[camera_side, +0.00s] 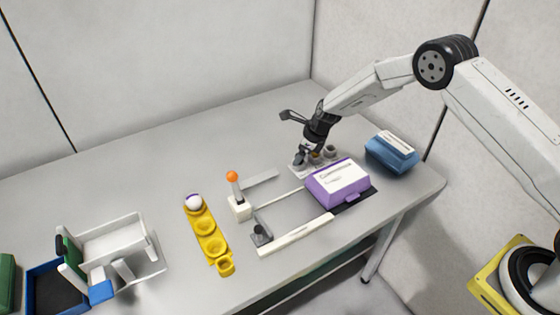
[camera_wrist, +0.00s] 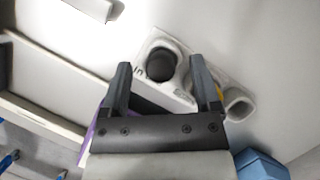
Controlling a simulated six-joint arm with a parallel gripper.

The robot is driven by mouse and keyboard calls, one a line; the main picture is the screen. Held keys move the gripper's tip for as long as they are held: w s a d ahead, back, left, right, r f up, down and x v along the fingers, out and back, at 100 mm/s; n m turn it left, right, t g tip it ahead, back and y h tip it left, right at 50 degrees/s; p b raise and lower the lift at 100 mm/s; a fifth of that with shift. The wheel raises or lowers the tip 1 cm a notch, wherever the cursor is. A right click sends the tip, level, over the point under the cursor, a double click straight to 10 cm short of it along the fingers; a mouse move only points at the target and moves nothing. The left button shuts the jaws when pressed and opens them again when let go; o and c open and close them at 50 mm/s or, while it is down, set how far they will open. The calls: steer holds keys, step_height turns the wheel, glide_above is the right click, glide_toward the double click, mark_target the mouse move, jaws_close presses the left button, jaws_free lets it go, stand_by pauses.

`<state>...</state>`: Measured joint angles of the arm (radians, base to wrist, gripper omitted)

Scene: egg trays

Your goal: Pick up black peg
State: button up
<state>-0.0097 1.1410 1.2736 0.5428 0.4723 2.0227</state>
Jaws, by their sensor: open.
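The black peg (camera_wrist: 160,63) shows in the wrist view as a dark round top in the first well of a white holder (camera_wrist: 182,97). In that view my gripper (camera_wrist: 162,76) is open, with one finger on each side of the peg's outline. I cannot tell how far above it the fingertips are. In the side view my gripper (camera_side: 299,147) points down over the white holder (camera_side: 302,171) at the back of the table. It partly covers the holder there, so the peg is hard to make out.
A purple box (camera_side: 339,192) stands just in front of the holder, and a blue box (camera_side: 391,155) stands to its right. An orange-knobbed lever (camera_side: 232,178), a yellow tray (camera_side: 211,244) with a white ball and a white stand (camera_side: 115,240) are to the left.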

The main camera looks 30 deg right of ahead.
steer(key=shift+w+a+f, duration=0.1)
steer(key=shift+f, duration=0.25)
steer(key=shift+c, duration=0.2)
jaws_close()
